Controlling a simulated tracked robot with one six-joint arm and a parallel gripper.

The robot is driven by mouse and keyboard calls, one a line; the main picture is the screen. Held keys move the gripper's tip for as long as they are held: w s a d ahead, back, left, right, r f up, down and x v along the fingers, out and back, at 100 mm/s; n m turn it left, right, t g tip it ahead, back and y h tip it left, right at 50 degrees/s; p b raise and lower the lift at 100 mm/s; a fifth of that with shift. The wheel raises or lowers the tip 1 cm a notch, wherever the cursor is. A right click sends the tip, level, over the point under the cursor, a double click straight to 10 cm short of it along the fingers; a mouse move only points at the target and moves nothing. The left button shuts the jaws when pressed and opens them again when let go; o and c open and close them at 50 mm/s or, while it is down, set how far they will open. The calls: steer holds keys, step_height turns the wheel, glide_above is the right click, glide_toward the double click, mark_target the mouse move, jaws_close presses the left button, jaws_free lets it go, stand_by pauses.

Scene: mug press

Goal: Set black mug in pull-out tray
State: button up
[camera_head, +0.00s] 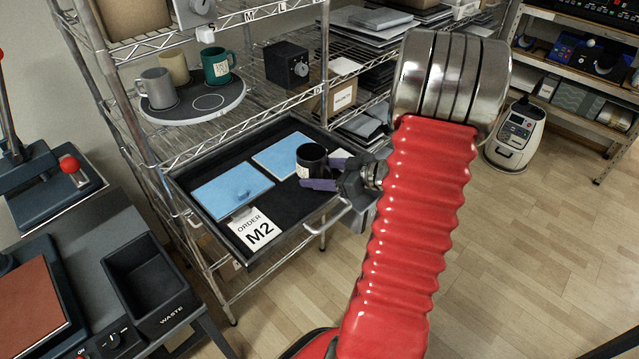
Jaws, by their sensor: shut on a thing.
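The black mug (309,163) is upright with a white label on its side, over the right part of the pull-out tray (263,243). My gripper (312,172) reaches in from the right and is shut on the mug, one purple finger in front of it and one behind. I cannot tell whether the mug's base touches the tray floor. The tray is pulled out from the wire rack and has a dark floor. My red arm fills the right middle of the view.
Blue pads (232,190) lie in the tray, with an order card (257,229) reading M2 at its front. A round turntable (196,116) above holds a grey mug (157,88), a beige mug (174,68) and a green mug (218,66). A waste bin (150,283) and a press stand at left.

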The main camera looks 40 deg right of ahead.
mark_target(319, 192)
steer(key=shift+f, duration=2.05)
steer(key=o, duration=1.3)
steer(key=shift+f, duration=0.1)
steer(key=v, duration=1.2)
steer(key=shift+s, duration=0.15)
